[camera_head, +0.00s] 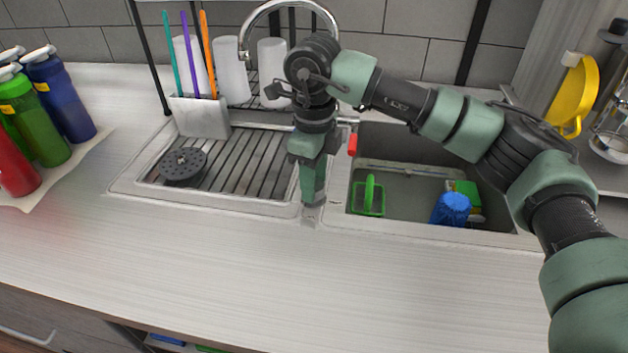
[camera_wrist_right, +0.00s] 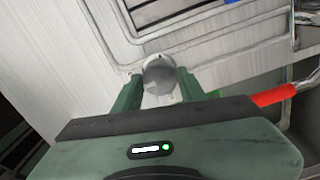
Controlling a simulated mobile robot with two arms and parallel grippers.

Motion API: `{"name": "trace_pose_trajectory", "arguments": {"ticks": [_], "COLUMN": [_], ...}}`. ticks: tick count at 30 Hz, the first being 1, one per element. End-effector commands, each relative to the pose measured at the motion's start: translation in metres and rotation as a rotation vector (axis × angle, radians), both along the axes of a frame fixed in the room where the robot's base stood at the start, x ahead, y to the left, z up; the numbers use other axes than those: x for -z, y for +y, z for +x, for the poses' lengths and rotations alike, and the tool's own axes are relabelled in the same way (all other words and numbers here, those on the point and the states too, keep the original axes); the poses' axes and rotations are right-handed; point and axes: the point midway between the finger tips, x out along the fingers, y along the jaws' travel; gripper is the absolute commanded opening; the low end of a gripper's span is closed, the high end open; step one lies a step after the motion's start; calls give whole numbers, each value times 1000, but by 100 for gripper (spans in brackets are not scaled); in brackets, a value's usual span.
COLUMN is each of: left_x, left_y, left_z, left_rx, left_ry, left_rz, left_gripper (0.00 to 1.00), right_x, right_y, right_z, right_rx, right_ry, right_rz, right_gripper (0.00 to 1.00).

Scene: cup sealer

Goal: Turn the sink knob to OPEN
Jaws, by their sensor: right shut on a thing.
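The sink knob (camera_wrist_right: 160,70) is a round grey knob on the counter's sink rim, seen between my right gripper's fingers in the wrist view. In the head view a small grey part of it (camera_head: 311,214) shows just under the fingertips, at the front edge between the drainer and the basin. My right gripper (camera_head: 313,197) points down and is shut on the knob, one finger on each side. Any OPEN marking is too small to read. My left gripper is not in view.
The tall faucet (camera_head: 243,48) and a red-tipped lever (camera_head: 352,145) stand behind the gripper. The sink basin (camera_head: 400,205) on the right holds a green caddy (camera_head: 369,195) and a blue cup (camera_head: 451,209). Bottles (camera_head: 60,95) stand at left. The front counter is clear.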

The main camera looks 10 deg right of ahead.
Motion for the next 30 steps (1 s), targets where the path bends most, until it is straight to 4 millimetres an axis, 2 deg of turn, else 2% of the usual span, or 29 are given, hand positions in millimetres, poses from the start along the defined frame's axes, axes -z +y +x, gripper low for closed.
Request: {"name": "trace_pose_trajectory", "arguments": {"ticks": [10, 11, 13, 23, 26, 30], "left_x": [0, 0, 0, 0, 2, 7], "left_y": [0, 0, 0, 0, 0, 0], "left_z": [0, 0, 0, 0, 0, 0], "left_rx": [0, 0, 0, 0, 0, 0], "left_ry": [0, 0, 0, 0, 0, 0], "left_rz": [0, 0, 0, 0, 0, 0], "left_gripper": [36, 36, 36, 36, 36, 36], "right_x": [-2, -2, -2, -2, -9, -32], "right_y": [0, 0, 0, 0, 0, 0], "right_z": [1, 1, 1, 1, 1, 1], "right_rx": [8, 8, 7, 4, 5, 4], "right_ry": [-5, -5, -5, -3, -3, -6], "right_rz": [2, 2, 2, 2, 1, 2], "right_gripper": [1, 44, 63, 63, 63, 63]}}
